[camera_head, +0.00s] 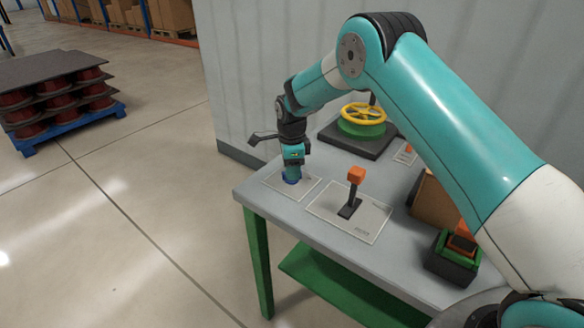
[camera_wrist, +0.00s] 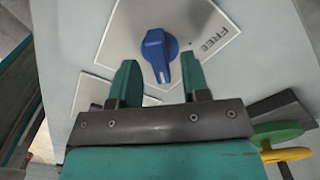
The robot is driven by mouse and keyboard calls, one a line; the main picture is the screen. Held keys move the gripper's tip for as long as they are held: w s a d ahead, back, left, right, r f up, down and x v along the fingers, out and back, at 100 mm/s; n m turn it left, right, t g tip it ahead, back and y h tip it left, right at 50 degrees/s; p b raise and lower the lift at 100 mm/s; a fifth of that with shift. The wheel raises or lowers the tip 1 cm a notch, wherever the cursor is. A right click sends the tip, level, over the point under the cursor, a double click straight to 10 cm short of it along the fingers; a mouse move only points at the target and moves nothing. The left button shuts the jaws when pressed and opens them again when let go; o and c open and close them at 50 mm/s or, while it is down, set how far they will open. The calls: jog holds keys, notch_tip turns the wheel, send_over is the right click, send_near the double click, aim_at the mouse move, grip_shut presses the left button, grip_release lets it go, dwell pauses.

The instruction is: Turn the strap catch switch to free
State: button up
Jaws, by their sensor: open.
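The strap catch switch is a blue rotary knob (camera_wrist: 160,54) on a light square plate (camera_wrist: 116,38) marked "FREE" at one side. In the wrist view the knob's white pointer line faces down toward my gripper, not at the word. In the head view the knob (camera_head: 291,180) is at the table's far left corner, mostly hidden under my gripper. My gripper (camera_head: 292,168) points down over it. In the wrist view the gripper's two teal fingers (camera_wrist: 159,82) are open, one on each side of the knob, with gaps; I cannot tell the exact height.
On the table (camera_head: 258,192) stand a lever with an orange knob (camera_head: 356,175), a yellow handwheel (camera_head: 363,114) on a dark base, a brown box (camera_head: 434,200) and a green-and-black device with an orange top (camera_head: 452,258). A grey wall (camera_head: 240,80) rises behind.

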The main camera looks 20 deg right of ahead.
jog(key=shift+f, duration=0.5)
grip_shut()
